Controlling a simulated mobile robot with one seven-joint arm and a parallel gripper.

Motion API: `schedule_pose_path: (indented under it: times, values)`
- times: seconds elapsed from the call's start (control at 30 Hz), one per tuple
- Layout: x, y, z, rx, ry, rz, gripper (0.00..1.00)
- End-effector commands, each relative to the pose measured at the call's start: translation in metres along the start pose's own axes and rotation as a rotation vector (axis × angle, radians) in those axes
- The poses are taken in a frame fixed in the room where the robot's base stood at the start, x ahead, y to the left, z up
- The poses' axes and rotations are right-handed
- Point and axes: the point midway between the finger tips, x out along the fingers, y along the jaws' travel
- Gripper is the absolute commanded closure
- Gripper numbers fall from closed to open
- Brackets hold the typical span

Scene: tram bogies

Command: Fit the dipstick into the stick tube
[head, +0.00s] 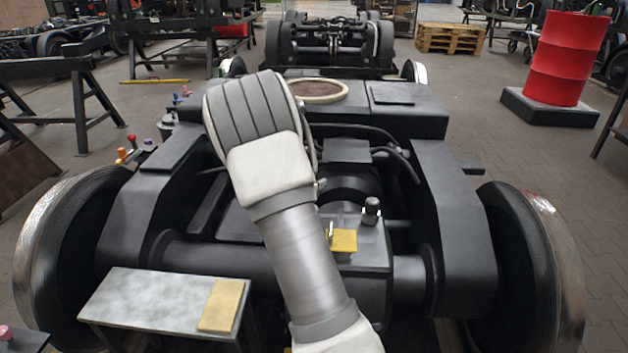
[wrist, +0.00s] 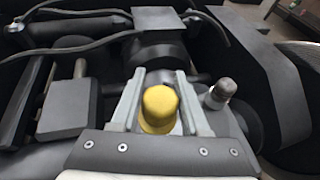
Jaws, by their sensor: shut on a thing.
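My gripper (wrist: 160,84) is shut on the yellow round-topped head of the dipstick (wrist: 158,108), which sits between its two grey fingers in the wrist view. The dipstick's shaft and lower end are hidden below its head.
A grey capped stub (wrist: 222,92) stands close to the right of my gripper; it also shows in the head view (head: 371,211). Cables (head: 370,135) cross behind. A side table (head: 150,300) with a yellow pad (head: 222,305) stands front left. Large wheels (head: 525,265) flank the bogie.

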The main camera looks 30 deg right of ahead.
Motion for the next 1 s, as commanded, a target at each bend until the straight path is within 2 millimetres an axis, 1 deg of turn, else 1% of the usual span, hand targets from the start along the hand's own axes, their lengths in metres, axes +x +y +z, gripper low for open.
schedule_pose_path:
  times: [1.0]
  values:
    - [0.010,0.000,-0.023,0.001,-0.001,0.000,1.00]
